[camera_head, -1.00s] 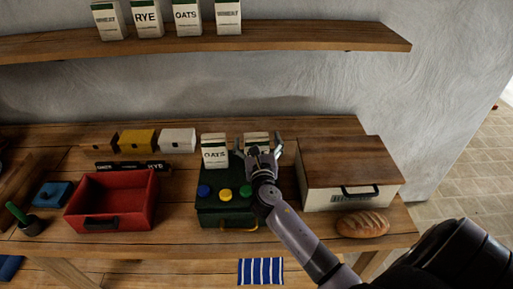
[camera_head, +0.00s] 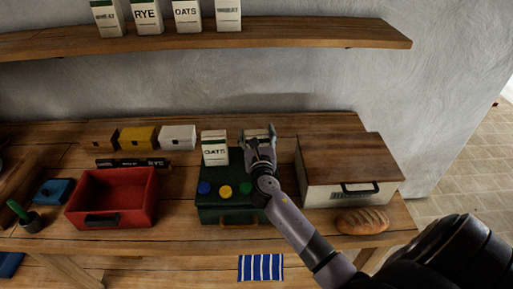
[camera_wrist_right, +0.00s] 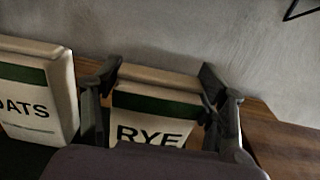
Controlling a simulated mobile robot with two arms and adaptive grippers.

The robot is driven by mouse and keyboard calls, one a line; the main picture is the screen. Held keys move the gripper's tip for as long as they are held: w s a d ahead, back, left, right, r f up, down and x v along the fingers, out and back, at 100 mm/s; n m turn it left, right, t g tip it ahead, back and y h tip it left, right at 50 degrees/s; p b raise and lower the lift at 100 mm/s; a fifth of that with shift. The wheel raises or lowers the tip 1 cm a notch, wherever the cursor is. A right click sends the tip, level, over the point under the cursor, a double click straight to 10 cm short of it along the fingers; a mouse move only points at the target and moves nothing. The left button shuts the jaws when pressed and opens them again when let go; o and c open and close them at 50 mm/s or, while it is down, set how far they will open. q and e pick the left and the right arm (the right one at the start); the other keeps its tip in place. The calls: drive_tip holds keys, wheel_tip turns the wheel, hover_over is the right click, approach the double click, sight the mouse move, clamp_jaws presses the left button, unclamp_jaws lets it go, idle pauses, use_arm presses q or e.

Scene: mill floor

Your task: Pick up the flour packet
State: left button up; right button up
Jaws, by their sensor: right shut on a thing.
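My right gripper (camera_head: 258,135) is over the right rear of the green box on the bench. It is shut on a white flour packet with a green band, marked RYE (camera_wrist_right: 152,125), as the right wrist view shows. The fingers sit on both sides of the packet, and the gripper hides most of it in the head view. An OATS packet (camera_head: 215,150) stands upright just left of it, and it also shows in the right wrist view (camera_wrist_right: 36,100). My left gripper is not in view.
A red open bin (camera_head: 130,211) stands left. A wood-topped breadbox (camera_head: 350,160) and a loaf (camera_head: 362,220) are close on the right. A shelf (camera_head: 300,34) with several packets hangs above.

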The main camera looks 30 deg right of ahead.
drive_tip(key=shift+r, duration=0.1)
drive_tip(key=c, duration=1.1)
drive_tip(key=shift+r, duration=0.45)
wheel_tip(320, 180, up, 19)
drive_tip(key=p, duration=0.1)
